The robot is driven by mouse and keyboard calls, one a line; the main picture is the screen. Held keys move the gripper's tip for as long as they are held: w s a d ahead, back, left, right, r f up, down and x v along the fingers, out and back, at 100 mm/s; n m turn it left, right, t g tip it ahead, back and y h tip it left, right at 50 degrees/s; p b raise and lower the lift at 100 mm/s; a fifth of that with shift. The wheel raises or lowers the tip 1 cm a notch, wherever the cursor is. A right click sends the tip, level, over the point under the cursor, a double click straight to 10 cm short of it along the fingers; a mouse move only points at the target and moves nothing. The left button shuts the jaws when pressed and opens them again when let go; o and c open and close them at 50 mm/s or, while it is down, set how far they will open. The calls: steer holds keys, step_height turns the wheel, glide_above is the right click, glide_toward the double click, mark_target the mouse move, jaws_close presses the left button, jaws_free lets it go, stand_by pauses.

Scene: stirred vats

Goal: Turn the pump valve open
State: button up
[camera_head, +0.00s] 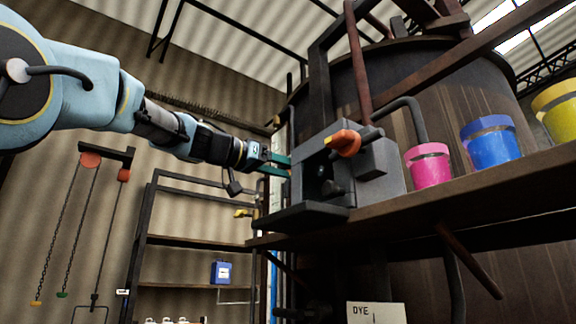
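The pump (378,172) is a grey box unit on a brown shelf in front of a big dark vat. An orange valve handle (345,142) sits on its upper front. My arm reaches in from the left, and my gripper (284,166) has teal fingers pointing right, at the left side of the pump. The gripper is left of the orange handle and apart from it in the picture. The two fingers show one above the other with a small gap between them. I cannot tell whether the fingertips touch the pump's side.
Pink (428,166), blue (490,143) and yellow (557,108) buckets stand on the shelf (460,192) right of the pump. A dark pipe (408,112) and a rusty rod (358,65) rise by the pump. Chains hang at left. A rack (190,243) stands behind, below my arm.

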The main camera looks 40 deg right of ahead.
jaws_close()
stand_by(0.5)
steer(key=shift+n, duration=0.3)
steer(key=shift+w+f+n+b, duration=0.1)
steer(key=shift+n+b, duration=0.4)
steer(key=shift+n, duration=3.8)
steer(key=shift+w+f+n+b, duration=0.1)
steer(key=shift+n+b, duration=0.4)
steer(key=shift+n, duration=3.8)
jaws_free()
